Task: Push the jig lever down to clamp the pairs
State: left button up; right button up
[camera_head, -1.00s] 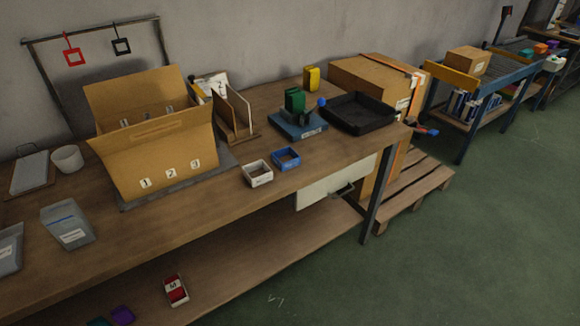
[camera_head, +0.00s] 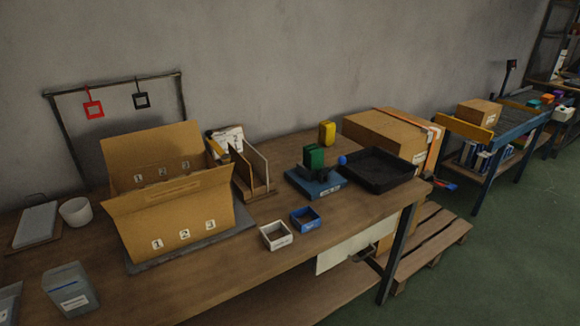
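The jig (camera_head: 316,183) is a blue base with a label on its front, standing on the workbench (camera_head: 345,211) right of centre. Green blocks or folded green items (camera_head: 314,157) stand upright on it. A blue ball knob (camera_head: 343,160), which looks like the end of the jig lever, shows at the right of the green items, raised above the base. The lever's arm is dark and too small to make out clearly. Neither of my grippers is in the head view.
A black tray (camera_head: 375,182) stands close right of the jig. A yellow item (camera_head: 327,132) is behind it. White (camera_head: 276,236) and blue (camera_head: 305,219) small bins sit in front. An open numbered carton (camera_head: 172,218) and wooden dividers (camera_head: 252,174) are left.

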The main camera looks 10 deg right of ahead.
aim_at(342, 160)
jog(key=u, duration=0.1)
jog(key=i, duration=1.25)
jog(key=z, duration=0.9)
jog(key=k, duration=1.2)
jog(key=u, duration=0.35)
jog(key=i, duration=0.6)
jog(key=u, duration=0.4)
